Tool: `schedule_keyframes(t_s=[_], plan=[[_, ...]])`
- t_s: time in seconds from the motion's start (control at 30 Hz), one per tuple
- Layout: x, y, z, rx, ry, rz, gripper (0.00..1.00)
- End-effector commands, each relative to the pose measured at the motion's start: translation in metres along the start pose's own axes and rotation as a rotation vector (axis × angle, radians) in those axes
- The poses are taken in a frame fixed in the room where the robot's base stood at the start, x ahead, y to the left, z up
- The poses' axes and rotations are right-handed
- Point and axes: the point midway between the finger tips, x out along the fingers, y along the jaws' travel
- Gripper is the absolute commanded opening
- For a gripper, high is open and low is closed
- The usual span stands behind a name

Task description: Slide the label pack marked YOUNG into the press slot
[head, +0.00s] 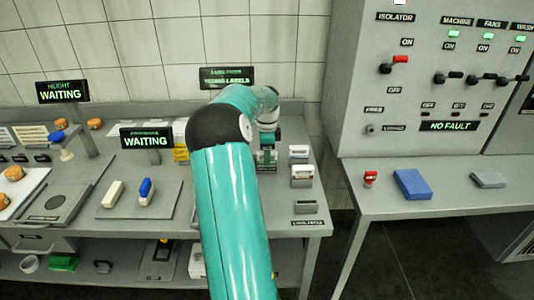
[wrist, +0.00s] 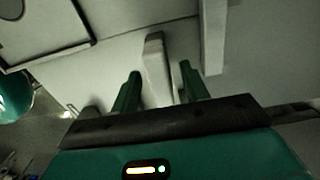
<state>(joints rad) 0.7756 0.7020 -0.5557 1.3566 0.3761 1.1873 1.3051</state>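My gripper (head: 267,158) is low over the bench, beside the label packs. In the wrist view its two green fingers (wrist: 162,82) are apart. A pale upright block (wrist: 154,62) shows between and beyond them, with gaps at both sides; I cannot tell what it is. Three small packs stand in a row right of the gripper: a back one (head: 299,152), a middle one with a reddish mark (head: 302,175) and a grey front one (head: 304,207). Their markings are too small to read, so I cannot tell which is YOUNG. The press slot is not discernible; my arm hides part of the bench.
A lit sign (head: 227,77) reading YOUNG LABELS stands behind my arm. Left are a WAITING sign (head: 146,138) and a board (head: 165,205) with a cream block and a blue-topped one. The control cabinet (head: 440,60) and a side table with a blue block (head: 412,185) are right.

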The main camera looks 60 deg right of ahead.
Motion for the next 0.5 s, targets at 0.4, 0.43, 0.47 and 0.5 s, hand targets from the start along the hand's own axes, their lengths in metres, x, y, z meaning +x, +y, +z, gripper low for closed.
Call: schedule_keyframes(t_s=[0.4, 0.43, 0.47, 0.5], plan=[[-0.024, -0.001, 0.0, -0.001, -0.001, -0.003, 0.45], [-0.03, -0.001, 0.001, -0.001, -0.001, -0.003, 0.45], [-0.036, -0.001, 0.001, -0.001, -0.001, -0.004, 0.45], [-0.044, -0.001, 0.0, 0.0, -0.001, -0.003, 0.45]])
